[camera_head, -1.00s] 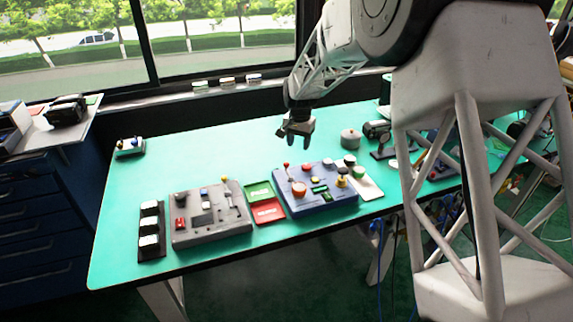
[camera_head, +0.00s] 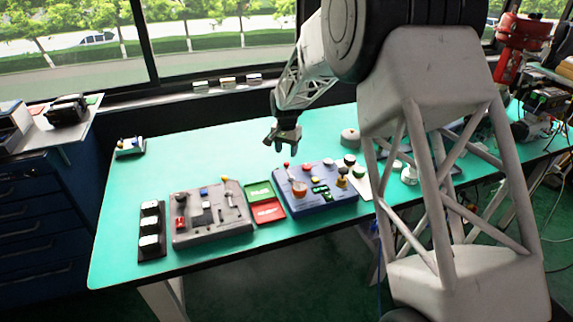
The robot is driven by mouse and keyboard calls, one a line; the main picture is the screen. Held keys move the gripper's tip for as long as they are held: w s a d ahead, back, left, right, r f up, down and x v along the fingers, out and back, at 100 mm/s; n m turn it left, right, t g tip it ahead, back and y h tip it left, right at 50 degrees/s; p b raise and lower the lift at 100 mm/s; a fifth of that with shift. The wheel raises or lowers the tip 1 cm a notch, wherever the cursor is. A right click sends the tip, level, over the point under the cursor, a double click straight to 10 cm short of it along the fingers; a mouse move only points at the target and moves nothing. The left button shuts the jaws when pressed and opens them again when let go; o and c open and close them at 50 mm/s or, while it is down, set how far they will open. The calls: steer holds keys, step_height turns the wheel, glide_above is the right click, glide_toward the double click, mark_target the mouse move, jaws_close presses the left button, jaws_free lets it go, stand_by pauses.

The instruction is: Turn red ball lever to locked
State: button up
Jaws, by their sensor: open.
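The red ball lever (camera_head: 286,166) stands near the back left corner of the blue control box (camera_head: 318,205) on the green table. Its ball is small and red, on a thin stalk that looks roughly upright. The box also carries a large orange-red knob, a yellow and black knob and small buttons. My gripper (camera_head: 282,147) is open and empty, pointing down above the table just behind the red ball lever. It looks apart from the lever, but the exact gap cannot be told. No locked marking can be read.
Left of the box lie a green panel (camera_head: 259,193) and a red panel (camera_head: 268,212). A grey control box (camera_head: 211,214) and a black switch strip (camera_head: 151,231) stand further left. A grey round knob (camera_head: 350,137) stands behind right.

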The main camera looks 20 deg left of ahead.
mark_target(286, 163)
steer(key=shift+f, duration=3.35)
steer(key=shift+c, duration=0.3)
jaws_close()
